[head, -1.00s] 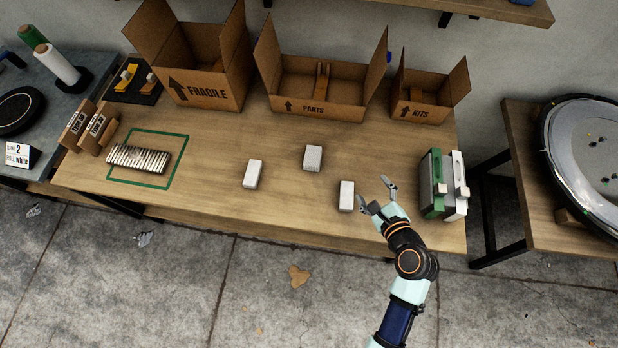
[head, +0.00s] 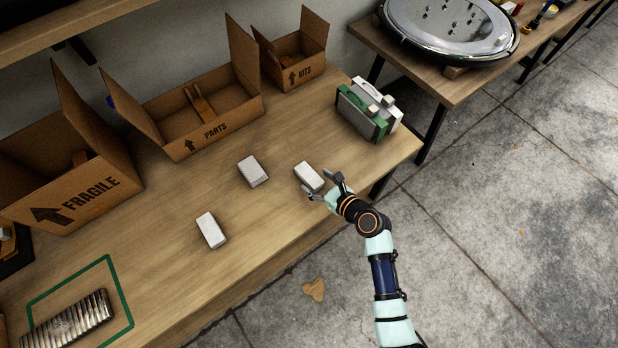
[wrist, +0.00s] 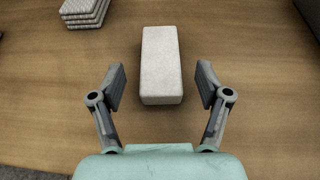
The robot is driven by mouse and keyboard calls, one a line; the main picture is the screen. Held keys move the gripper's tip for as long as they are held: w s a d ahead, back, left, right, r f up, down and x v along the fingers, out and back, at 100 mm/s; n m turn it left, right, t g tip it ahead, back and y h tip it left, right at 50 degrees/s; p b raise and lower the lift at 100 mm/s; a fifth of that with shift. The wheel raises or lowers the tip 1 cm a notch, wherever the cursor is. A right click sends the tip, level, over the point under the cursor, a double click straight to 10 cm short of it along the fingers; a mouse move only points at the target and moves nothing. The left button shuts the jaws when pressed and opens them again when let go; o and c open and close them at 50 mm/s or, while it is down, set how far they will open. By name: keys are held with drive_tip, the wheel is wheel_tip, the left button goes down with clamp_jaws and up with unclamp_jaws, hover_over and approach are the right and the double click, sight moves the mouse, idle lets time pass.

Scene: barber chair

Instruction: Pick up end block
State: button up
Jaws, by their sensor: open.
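Three pale blocks lie apart on the wooden table (head: 270,235). The right-hand end block (head: 309,175) is closest to my gripper (head: 322,186). The middle block (head: 253,171) and the left block (head: 211,230) lie further left. In the wrist view, a white block (wrist: 161,65) lies straight ahead, lengthwise between and beyond the open fingers of my gripper (wrist: 161,90). There is a gap on both sides of it, and I cannot tell the fingers' height above the table. Part of another, ridged block stack (wrist: 84,12) shows at the top left of the wrist view.
Open boxes marked FRAGILE (head: 75,180), PARTS (head: 205,115) and KITS (head: 297,65) stand along the back. Green and white cases (head: 362,112) stand near the right end. A green outline (head: 124,300) with a row of metallic pieces (head: 70,322) is at lower left.

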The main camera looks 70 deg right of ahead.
sight(312, 178)
drive_tip(key=b+x, duration=0.1)
drive_tip(key=x, duration=0.3)
drive_tip(key=shift+d, duration=0.1)
drive_tip(key=shift+s+r, duration=0.1)
drive_tip(key=c, duration=1)
drive_tip(key=shift+c, duration=0.2)
wheel_tip(312, 178, up, 20)
drive_tip(key=p, duration=1)
